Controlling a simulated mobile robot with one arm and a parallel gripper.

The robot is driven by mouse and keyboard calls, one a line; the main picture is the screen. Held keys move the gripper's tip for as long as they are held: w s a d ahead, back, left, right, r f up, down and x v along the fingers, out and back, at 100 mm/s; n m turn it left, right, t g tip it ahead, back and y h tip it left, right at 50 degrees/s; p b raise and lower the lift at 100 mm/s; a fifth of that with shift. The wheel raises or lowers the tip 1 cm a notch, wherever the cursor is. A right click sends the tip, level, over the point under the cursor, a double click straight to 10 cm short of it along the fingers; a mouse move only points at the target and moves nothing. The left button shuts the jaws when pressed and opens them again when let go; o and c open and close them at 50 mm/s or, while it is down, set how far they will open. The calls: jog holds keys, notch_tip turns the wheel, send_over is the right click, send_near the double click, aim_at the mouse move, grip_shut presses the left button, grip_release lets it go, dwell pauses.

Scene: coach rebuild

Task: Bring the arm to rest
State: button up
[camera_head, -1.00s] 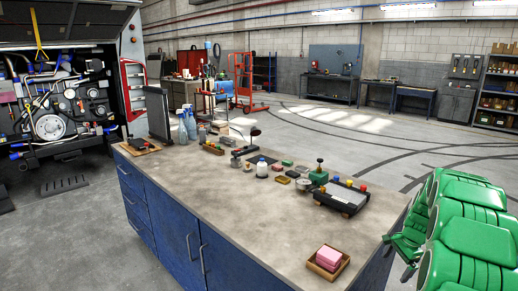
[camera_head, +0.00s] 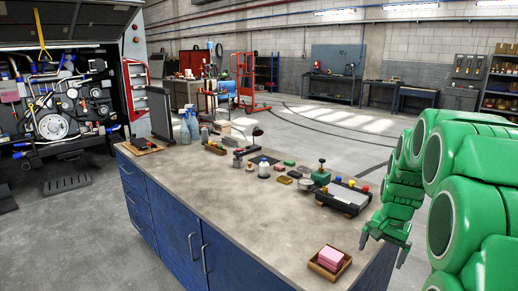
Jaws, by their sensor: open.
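My green arm fills the right side of the view. My gripper (camera_head: 386,240) hangs at the right edge of the workbench (camera_head: 235,210), its fingers pointing down and spread apart. Nothing shows between the fingers. The gripper is to the right of a small tray (camera_head: 328,274) that holds pink blocks (camera_head: 331,256), and it appears apart from it. The far side of the gripper is hidden.
The bench has a grey top and blue cabinets. An open engine bay (camera_head: 60,105) is at left. The bench's front middle is clear.

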jog(key=s+a+r+n+g, duration=0.1)
jog(key=s+a+n, duration=0.1)
jog(key=s+a, duration=0.4)
jog(key=s+a+r+n, duration=0.1)
jog(key=s+a+n, duration=0.2)
jog(key=s, duration=1.4)
jog(key=s+a+r+n+g, duration=0.1)
jog(key=s+a+r+n, duration=0.1)
jog(key=s+a, duration=0.7)
jog(key=s+n, duration=0.1)
jog(key=s, duration=0.2)
jog(key=shift+a+g, duration=0.25)
jog(key=shift+g, duration=0.05)
